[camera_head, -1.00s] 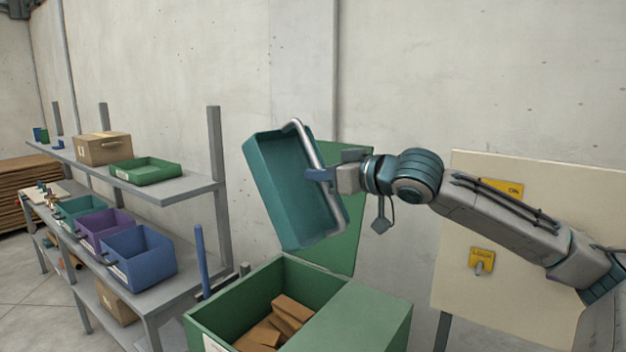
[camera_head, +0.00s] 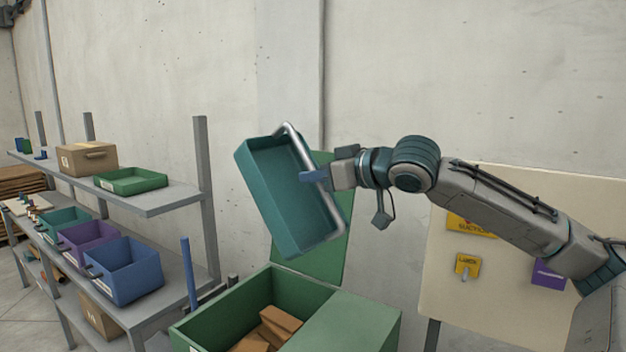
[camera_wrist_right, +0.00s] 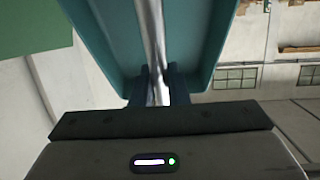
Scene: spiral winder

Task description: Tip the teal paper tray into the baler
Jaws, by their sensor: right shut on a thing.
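The teal paper tray (camera_head: 273,190) hangs tilted steeply on its side above the baler, its open face toward the head camera, and looks empty. My right gripper (camera_head: 314,176) is shut on the tray's silver bar handle (camera_head: 297,143). In the right wrist view the bar (camera_wrist_right: 155,45) runs between the two fingers (camera_wrist_right: 156,88), with the teal tray (camera_wrist_right: 200,40) behind it. The green baler (camera_head: 345,325) stands below with its lid (camera_head: 325,250) raised at the back. Brown cardboard pieces (camera_head: 280,325) lie inside it. My left gripper is not in view.
A grey shelf (camera_head: 165,198) at left holds a cardboard box (camera_head: 87,158), a green tray (camera_head: 130,181), and teal, purple and blue bins (camera_head: 125,270). A blue post (camera_head: 188,270) rises beside the baler. A pale panel with yellow signs (camera_head: 468,265) stands at right.

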